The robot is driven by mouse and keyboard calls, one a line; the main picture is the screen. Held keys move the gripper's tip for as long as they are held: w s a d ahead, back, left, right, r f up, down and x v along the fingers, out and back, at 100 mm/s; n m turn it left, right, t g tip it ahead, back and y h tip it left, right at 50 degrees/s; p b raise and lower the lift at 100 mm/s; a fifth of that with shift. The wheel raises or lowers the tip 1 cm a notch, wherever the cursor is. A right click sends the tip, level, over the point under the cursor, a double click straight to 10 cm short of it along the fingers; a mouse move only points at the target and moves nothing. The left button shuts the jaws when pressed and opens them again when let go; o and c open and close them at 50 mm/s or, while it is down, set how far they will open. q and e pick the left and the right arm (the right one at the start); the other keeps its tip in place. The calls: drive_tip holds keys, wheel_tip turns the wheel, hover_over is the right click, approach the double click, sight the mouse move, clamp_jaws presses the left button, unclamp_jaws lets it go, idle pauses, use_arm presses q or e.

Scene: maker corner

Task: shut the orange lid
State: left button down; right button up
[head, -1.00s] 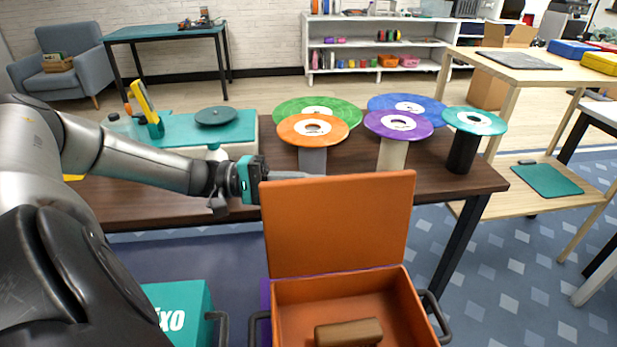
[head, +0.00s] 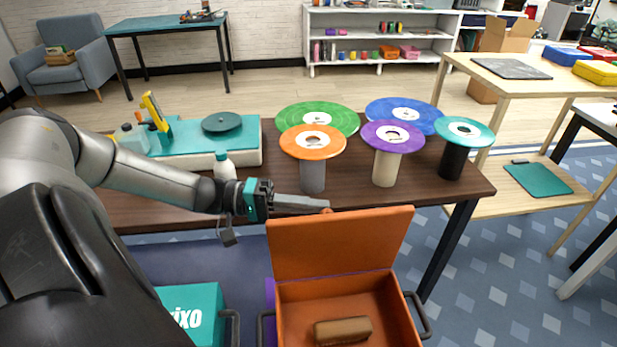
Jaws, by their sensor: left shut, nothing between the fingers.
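The orange lid (head: 338,244) stands upright, tilted back a little, at the far edge of the orange box (head: 292,318). The box is open and a brown block (head: 343,330) lies inside it. My left gripper (head: 326,205) is shut and empty. It comes in from the left and points right, just behind and above the lid's top edge near its left half. I cannot tell whether the fingertips touch the lid. My right gripper is not in view.
A teal box (head: 188,312) stands left of the orange box. Patterned floor (head: 500,290) is clear at right.

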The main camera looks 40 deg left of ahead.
sight(316, 218)
use_arm(q)
drive_tip(key=s+d+m+p, duration=0.1)
drive_tip(key=p, duration=0.2)
drive_tip(key=s+d+r+m+p, duration=0.1)
drive_tip(key=d+p, duration=0.1)
drive_tip(key=p, duration=0.2)
drive_tip(key=shift+s+d+r+y, duration=0.1)
drive_tip(key=shift+s+r+y, duration=0.05)
drive_tip(key=shift+s+y, duration=0.15)
drive_tip(key=s+d+f+m+t+y+p, duration=0.1)
drive_tip(key=s+d+f+m+y+p, duration=0.2)
drive_tip(key=s+d+f+m+p, duration=0.5)
drive_tip(key=shift+s+d+f+m+y+p, duration=0.35)
drive_tip(key=shift+s+d+f+m, duration=1)
drive_tip(key=shift+d, duration=1.05)
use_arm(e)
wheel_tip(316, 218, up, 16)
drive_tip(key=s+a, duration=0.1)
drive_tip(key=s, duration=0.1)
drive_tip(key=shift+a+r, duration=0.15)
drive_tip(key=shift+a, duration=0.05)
use_arm(q)
drive_tip(key=shift+w+f, duration=0.25)
drive_tip(key=shift+f, duration=0.1)
